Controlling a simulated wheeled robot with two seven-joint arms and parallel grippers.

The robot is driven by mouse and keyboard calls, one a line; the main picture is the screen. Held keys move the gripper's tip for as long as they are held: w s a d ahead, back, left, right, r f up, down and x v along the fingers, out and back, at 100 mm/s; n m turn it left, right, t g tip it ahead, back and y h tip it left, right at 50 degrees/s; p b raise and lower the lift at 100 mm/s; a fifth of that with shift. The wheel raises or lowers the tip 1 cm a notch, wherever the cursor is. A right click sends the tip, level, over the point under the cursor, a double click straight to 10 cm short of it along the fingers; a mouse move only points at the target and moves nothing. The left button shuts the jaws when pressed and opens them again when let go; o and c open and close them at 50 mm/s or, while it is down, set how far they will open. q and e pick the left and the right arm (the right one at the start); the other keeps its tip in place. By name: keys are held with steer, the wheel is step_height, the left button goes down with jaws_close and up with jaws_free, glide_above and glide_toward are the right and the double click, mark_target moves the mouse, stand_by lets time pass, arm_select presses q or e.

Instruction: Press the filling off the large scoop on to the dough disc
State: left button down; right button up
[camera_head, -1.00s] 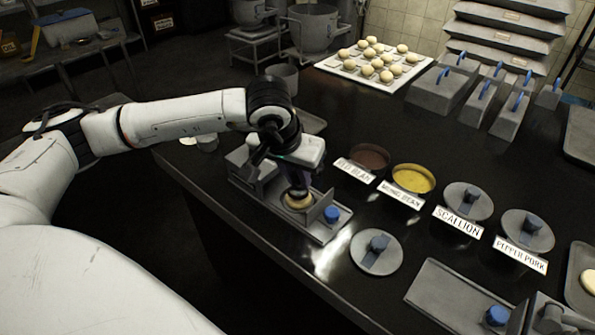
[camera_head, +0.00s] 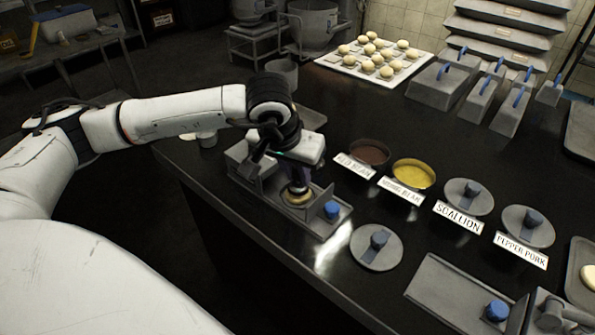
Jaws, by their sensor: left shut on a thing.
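My left gripper (camera_head: 299,185) points down over a metal tray fixture (camera_head: 318,225) at the table's left side. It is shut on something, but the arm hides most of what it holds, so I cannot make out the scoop. Directly below the fingers a pale round dough disc (camera_head: 297,198) lies in the fixture, partly covered by the gripper. I cannot tell whether filling lies on the disc. Two open filling pots stand to the right: dark red bean (camera_head: 370,151) and yellow mung bean (camera_head: 415,173). My right gripper is not in view.
Lidded scallion (camera_head: 470,196) and pepper pork (camera_head: 526,225) pots stand further right. A loose round lid (camera_head: 377,247) lies near the front edge. A second metal fixture (camera_head: 450,291) is at front right. A tray of dough balls (camera_head: 345,62) is at the back.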

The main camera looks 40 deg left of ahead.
arm_select(q)
steer(key=shift+s+f+b, duration=0.15)
steer(key=shift+f+b, duration=0.45)
stand_by(1.7)
steer(key=shift+r, duration=0.15)
steer(key=shift+r+p, duration=2)
steer(key=shift+r, duration=1.55)
